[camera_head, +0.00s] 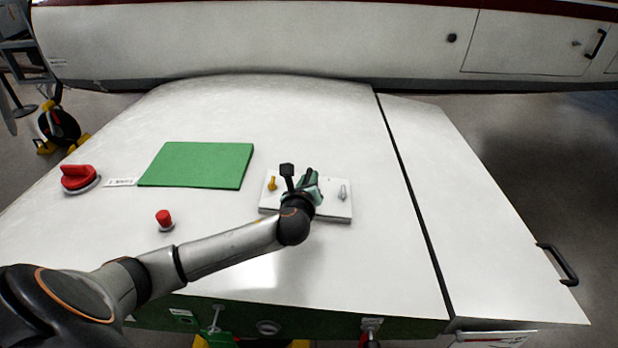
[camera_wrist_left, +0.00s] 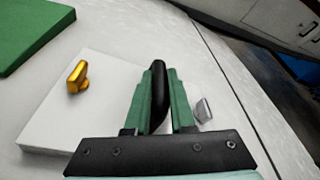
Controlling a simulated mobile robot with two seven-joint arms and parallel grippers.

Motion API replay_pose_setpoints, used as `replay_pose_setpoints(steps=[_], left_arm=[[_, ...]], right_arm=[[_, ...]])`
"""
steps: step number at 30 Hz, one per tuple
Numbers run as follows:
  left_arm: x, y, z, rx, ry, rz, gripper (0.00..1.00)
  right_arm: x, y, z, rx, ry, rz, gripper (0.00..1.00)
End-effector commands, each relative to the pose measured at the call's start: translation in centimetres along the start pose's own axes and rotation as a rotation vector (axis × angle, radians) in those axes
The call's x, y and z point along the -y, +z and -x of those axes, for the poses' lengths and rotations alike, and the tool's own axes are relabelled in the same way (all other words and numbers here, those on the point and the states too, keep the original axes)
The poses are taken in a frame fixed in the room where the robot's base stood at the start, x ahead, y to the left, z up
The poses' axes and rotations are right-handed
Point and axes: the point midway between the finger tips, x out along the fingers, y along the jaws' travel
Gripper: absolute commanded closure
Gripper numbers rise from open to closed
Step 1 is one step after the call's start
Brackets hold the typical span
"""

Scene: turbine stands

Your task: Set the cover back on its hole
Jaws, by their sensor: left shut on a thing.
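The cover is a white rectangular plate (camera_head: 333,208) on the white cowling (camera_head: 290,120), right of centre; it also shows in the left wrist view (camera_wrist_left: 50,130). It bears a gold knob (camera_head: 272,183) on its left, a silver knob (camera_head: 343,191) on its right and a black handle (camera_wrist_left: 158,70) between them. My left gripper (camera_head: 307,182) is over the plate, its green fingers shut on the black handle. The plate's side edge shows, so it stands proud of the cowling; I cannot tell whether it touches. No hole is visible. My right gripper is out of view.
A flat green panel (camera_head: 198,165) lies left of the plate. A red knob (camera_head: 78,177) and a small red button (camera_head: 164,218) stand further left. A dark seam (camera_head: 412,205) runs right of the plate. A white aircraft body (camera_head: 250,42) bounds the back.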

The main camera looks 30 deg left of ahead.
Motion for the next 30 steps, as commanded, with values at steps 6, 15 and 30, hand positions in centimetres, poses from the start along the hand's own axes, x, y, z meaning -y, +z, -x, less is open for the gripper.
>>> replay_pose_setpoints(steps=[6,15,30], left_arm=[[-0.60,-1.11,0.02,-0.020,0.012,-0.009,1.00],[-0.46,-0.82,0.01,-0.015,0.010,-0.006,0.46],[-0.32,-0.60,0.02,-0.011,0.007,-0.004,0.33]], right_arm=[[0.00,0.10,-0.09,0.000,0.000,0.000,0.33],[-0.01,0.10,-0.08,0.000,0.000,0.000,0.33],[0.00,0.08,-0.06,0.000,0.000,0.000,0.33]])
